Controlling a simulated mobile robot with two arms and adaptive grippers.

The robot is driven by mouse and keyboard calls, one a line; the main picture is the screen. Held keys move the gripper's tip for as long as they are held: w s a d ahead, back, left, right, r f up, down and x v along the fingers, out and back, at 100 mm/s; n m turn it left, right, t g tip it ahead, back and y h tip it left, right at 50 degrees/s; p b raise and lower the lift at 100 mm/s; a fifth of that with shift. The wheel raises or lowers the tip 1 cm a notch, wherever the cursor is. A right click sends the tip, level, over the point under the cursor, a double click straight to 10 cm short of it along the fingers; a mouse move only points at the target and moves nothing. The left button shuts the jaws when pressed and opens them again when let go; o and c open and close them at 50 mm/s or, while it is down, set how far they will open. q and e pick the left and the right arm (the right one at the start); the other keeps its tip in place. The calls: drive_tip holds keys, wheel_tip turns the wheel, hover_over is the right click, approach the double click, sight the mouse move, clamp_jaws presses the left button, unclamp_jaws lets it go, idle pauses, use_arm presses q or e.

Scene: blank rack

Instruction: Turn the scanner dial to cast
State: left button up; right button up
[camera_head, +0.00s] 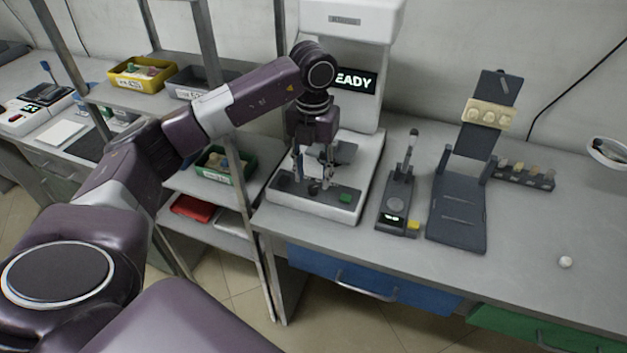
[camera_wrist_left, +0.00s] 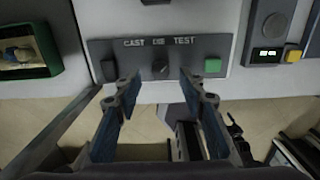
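The white scanner (camera_head: 345,45) stands on the bench with a lit screen whose visible letters read "EADY". Its dark front panel (camera_wrist_left: 130,52) bears the labels CAST, DIE and TEST from left to right. The small dark dial (camera_wrist_left: 160,67) sits below the DIE label; its exact pointing direction is too small to tell. My left gripper (camera_wrist_left: 160,80) is open, its two fingers apart on either side of the dial, with nothing seen between them. In the head view my left gripper (camera_head: 314,178) points down at the front panel and partly hides it. My right gripper is not in view.
A green button (camera_wrist_left: 212,65) is right of the dial and a dark block (camera_wrist_left: 108,70) left. A small device (camera_head: 397,200) with a lit display and a dark stand (camera_head: 458,215) are right of the scanner. Shelves with bins (camera_head: 140,75) stand left. The bench's right front is mostly clear.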

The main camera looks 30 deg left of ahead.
sight(313, 187)
use_arm(q)
drive_tip(key=shift+f, duration=1.55)
drive_tip(key=shift+c, duration=0.5)
clamp_jaws()
